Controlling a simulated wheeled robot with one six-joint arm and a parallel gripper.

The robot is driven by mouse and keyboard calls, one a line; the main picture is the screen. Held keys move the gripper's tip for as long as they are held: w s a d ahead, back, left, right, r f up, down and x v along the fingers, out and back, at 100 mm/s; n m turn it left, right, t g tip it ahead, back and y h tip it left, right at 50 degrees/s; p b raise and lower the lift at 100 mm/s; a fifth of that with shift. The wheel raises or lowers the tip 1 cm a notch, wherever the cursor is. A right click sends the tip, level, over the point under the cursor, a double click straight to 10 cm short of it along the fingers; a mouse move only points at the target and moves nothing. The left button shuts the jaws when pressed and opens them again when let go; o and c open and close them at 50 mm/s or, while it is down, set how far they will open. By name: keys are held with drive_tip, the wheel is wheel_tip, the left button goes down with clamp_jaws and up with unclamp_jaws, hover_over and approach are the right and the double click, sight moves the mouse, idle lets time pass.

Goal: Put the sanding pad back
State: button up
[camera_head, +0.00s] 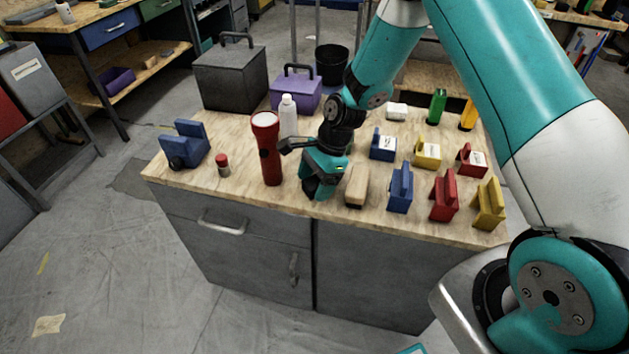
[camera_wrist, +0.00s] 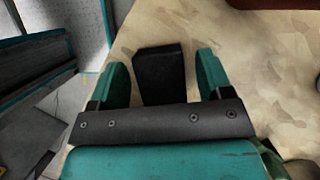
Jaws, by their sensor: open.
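A dark, flat-topped block (camera_wrist: 159,75), which may be the sanding pad, lies on the wooden worktop between my fingers in the wrist view. My gripper (camera_wrist: 160,88) is open, with one teal finger on each side of the block and a gap on both sides. In the head view my gripper (camera_head: 322,184) points down at the front of the worktop, between the red flashlight and a pale wooden block (camera_head: 357,186). The dark block is mostly hidden by my gripper there.
The red flashlight (camera_head: 267,148) stands close left of my gripper. Blue (camera_head: 401,188), red (camera_head: 444,196) and yellow (camera_head: 489,205) handled blocks stand to the right. A white bottle (camera_head: 288,114), purple box (camera_head: 296,92) and grey box (camera_head: 231,78) stand behind.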

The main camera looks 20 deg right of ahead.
drive_tip(key=s+v, duration=0.1)
drive_tip(key=v, duration=1.1)
drive_tip(key=s+a+r+n, duration=0.4)
drive_tip(key=s+r+n, duration=0.4)
drive_tip(key=s+n, duration=0.1)
drive_tip(key=s+a+r+n, duration=0.5)
drive_tip(key=s+r+n, duration=0.3)
drive_tip(key=s+n, duration=0.1)
drive_tip(key=shift+s+n+t, duration=0.3)
drive_tip(key=shift+s+t, duration=0.1)
drive_tip(key=shift+s, duration=0.1)
drive_tip(key=s+n, duration=0.4)
drive_tip(key=s, duration=0.1)
drive_tip(key=shift+s+r+n, duration=0.25)
drive_tip(key=shift+r+n, duration=0.15)
drive_tip(key=shift+c, duration=0.3)
